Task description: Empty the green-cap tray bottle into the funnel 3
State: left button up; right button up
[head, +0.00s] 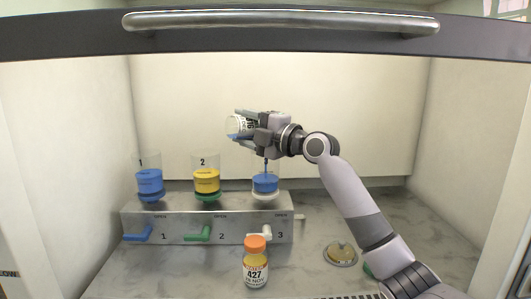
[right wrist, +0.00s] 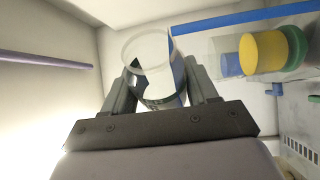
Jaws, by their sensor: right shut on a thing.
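My right gripper (head: 244,127) is shut on a clear bottle (head: 238,124) with a white label. The bottle is held tilted, nearly on its side, above funnel 3 (head: 265,183). Funnel 3 has blue liquid and a white base. A thin dark-blue streak runs from under the gripper down into it. In the right wrist view the bottle (right wrist: 147,52) sits between both fingers (right wrist: 160,90), its round end uncapped-looking, with dark blue at its side. A green piece (head: 368,270), perhaps a cap, is partly hidden by my right arm. My left gripper is out of view.
Funnel 1 (head: 149,182), blue, and funnel 2 (head: 206,180), yellow, stand on the metal stand (head: 185,226) with lever handles. An orange-cap bottle (head: 256,265) stands in front. A round golden-topped object (head: 340,253) lies right. A metal bar (head: 280,21) crosses the top.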

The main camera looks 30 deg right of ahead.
jog(key=shift+d+r+m+t, duration=0.2)
jog(key=shift+r+m+t, duration=0.15)
jog(key=shift+m, duration=0.55)
dwell(0.5)
